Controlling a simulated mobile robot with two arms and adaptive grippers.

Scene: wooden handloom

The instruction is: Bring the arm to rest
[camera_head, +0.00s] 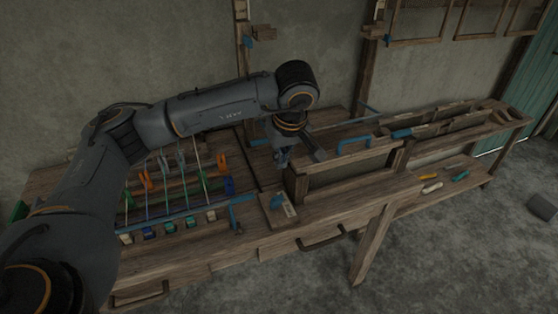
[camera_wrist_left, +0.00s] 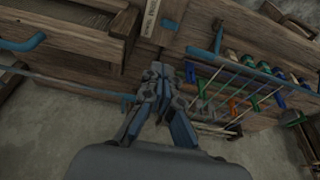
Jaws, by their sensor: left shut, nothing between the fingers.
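My left arm reaches in from the left over the wooden handloom (camera_head: 340,205). My left gripper (camera_head: 282,161) points down above the bench, between the threaded part on the left and the wooden box frame on the right. It is shut and empty. In the left wrist view the gripper (camera_wrist_left: 160,75) shows with its fingers together, over the bench's wooden top. I cannot tell whether its tips touch the wood. My right gripper is in neither view.
Coloured threads with orange and blue clips (camera_head: 185,185) lie left of the gripper. A blue handle (camera_head: 354,143) sits on the frame to the right. A small block with a label (camera_head: 279,208) lies near the front edge. Several coloured tools (camera_head: 432,187) lie on the right shelf.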

